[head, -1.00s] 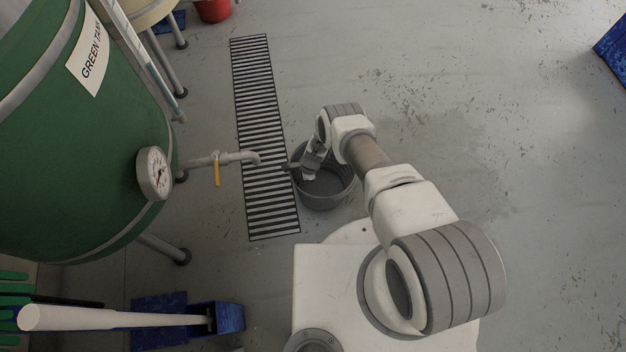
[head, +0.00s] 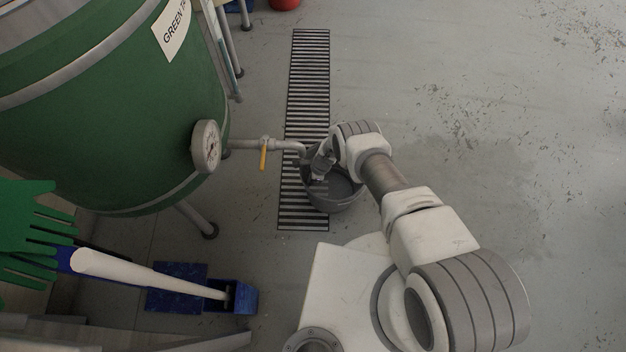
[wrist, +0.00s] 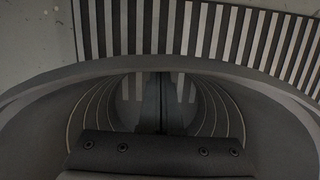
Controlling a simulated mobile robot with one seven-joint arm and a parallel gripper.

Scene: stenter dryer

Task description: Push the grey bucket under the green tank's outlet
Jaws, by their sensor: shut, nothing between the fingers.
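The grey bucket (head: 345,191) stands upright on the floor in the head view, partly over the right edge of the drain grating. Its rim arcs across the wrist view (wrist: 160,66). The green tank (head: 120,120) is at the left, with an outlet pipe (head: 283,145) and a yellow valve lever. The pipe's bent end is at the bucket's upper left rim. My gripper (head: 318,176) is shut and empty, pointing down at the bucket's left inside; its fingertips are dark and hard to make out. It also shows in the wrist view (wrist: 161,105).
The slotted drain grating (head: 308,75) runs along the floor under the pipe end. The floor at right is clear.

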